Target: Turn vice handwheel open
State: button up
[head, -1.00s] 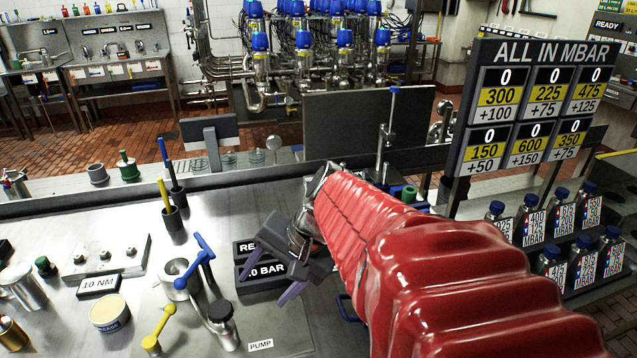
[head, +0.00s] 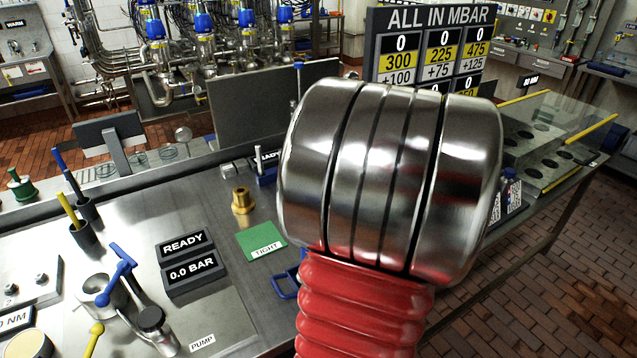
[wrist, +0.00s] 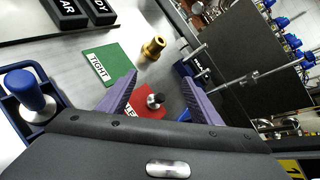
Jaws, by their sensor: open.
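My gripper (wrist: 159,78) shows in the wrist view as two purple fingers, spread apart with nothing gripped. In the head view it is hidden behind my metal wrist. Beyond the fingers in the wrist view is a small blue fixture (wrist: 186,70) with metal parts, which looks like the vice; it also shows in the head view (head: 266,176), left of my wrist. I cannot clearly make out its handwheel. A small dark-topped metal part (wrist: 155,100) is seen between the fingers over a red card (wrist: 150,113).
A brass fitting (wrist: 153,47) stands near the green TIGHT card (wrist: 107,64). A blue-framed holder with a blue knob (wrist: 30,92) is at the wrist view's left. A dark upright panel (head: 265,105) stands behind the bench. READY and 0.0 BAR blocks (head: 188,262) lie left.

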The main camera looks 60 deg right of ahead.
jog(key=s+d+f+m+h, duration=0.5)
jog(key=s+d+f+m, duration=0.1)
jog(key=s+d+m, duration=0.5)
jog(key=shift+s+d+f, duration=0.15)
jog(key=shift+s+d, duration=0.25)
jog(key=shift+s, duration=0.8)
jog(key=x, duration=1.3)
jog(key=shift+w+d+f, duration=0.1)
jog(key=shift+w+d, duration=0.15)
jog(key=shift+w, duration=0.05)
jog(key=shift+c, duration=0.4)
jog(key=c, duration=1)
jog(key=shift+o, duration=0.2)
